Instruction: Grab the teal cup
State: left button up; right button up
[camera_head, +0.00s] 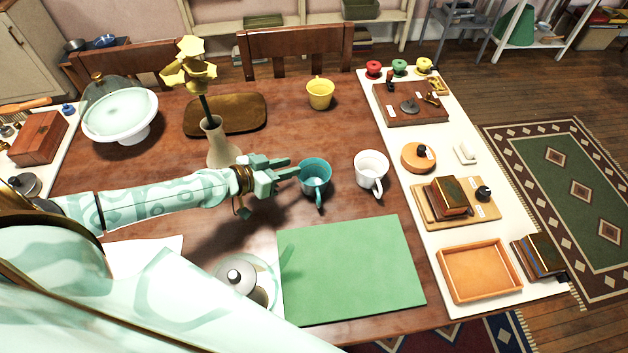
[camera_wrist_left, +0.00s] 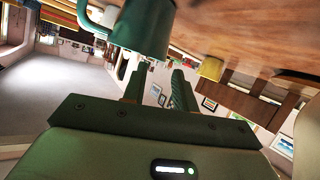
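The teal cup (camera_head: 316,181) stands upright on the wooden table, its handle toward the front of the table. My left gripper (camera_head: 287,167) comes in from the left, with its fingertips just left of the cup, close to its rim. In the left wrist view, which is turned over, the cup (camera_wrist_left: 146,30) is large beyond the fingertips. The two fingers of my left gripper (camera_wrist_left: 156,78) are apart and nothing is between them. Whether a fingertip touches the cup I cannot tell. My right gripper is not in view.
A white cup (camera_head: 371,168) stands right of the teal cup, and a yellow cup (camera_head: 320,95) behind. A tan vase (camera_head: 221,150) with yellow flowers stands behind my left forearm. A green mat (camera_head: 352,268) lies in front, clear of objects. A lidded pot (camera_head: 238,279) sits left of it.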

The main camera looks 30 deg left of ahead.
pick_arm(q)
jog(key=x, duration=0.5)
jog(key=shift+w, duration=0.2)
jog(key=shift+s, duration=0.1)
grip_shut()
